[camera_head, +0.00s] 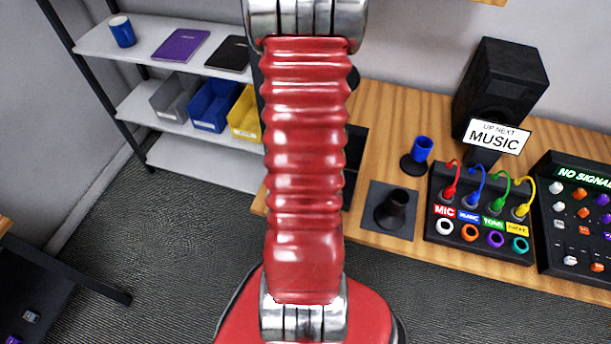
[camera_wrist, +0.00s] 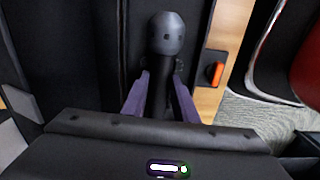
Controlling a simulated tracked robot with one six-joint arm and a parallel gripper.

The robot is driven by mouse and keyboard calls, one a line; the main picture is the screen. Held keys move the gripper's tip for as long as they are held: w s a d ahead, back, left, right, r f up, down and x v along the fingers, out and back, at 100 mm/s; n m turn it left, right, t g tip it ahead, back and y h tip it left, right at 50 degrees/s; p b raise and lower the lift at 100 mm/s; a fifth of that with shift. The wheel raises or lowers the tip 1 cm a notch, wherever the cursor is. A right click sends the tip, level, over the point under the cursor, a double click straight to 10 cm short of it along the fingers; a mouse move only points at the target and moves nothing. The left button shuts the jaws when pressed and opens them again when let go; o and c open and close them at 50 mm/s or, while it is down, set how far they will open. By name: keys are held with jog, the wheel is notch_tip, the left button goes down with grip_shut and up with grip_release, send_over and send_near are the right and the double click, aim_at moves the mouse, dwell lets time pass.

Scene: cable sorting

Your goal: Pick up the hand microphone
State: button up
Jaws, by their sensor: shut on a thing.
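The hand microphone shows in the wrist view, with a dark grey rounded head (camera_wrist: 167,34) with two small dark spots and a darker handle below it. My gripper (camera_wrist: 160,92) has its two purple fingers on either side of the handle and is shut on it. The lower handle is in shadow and partly hidden by my gripper's body. In the head view my red arm covers the middle, and neither the microphone nor the gripper can be made out.
A wooden desk (camera_head: 402,115) holds a black cone-shaped holder on a square plate (camera_head: 392,209), a blue cup-shaped holder (camera_head: 421,149), a cable box (camera_head: 478,240), a mixer (camera_head: 580,215) and a speaker (camera_head: 500,85). Shelves (camera_head: 180,145) with bins stand at left. Carpet lies between.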

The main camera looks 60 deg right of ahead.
grip_shut()
jog(key=shift+r, duration=0.1)
notch_tip(320, 180, up, 10)
dwell(0.8)
dwell(0.8)
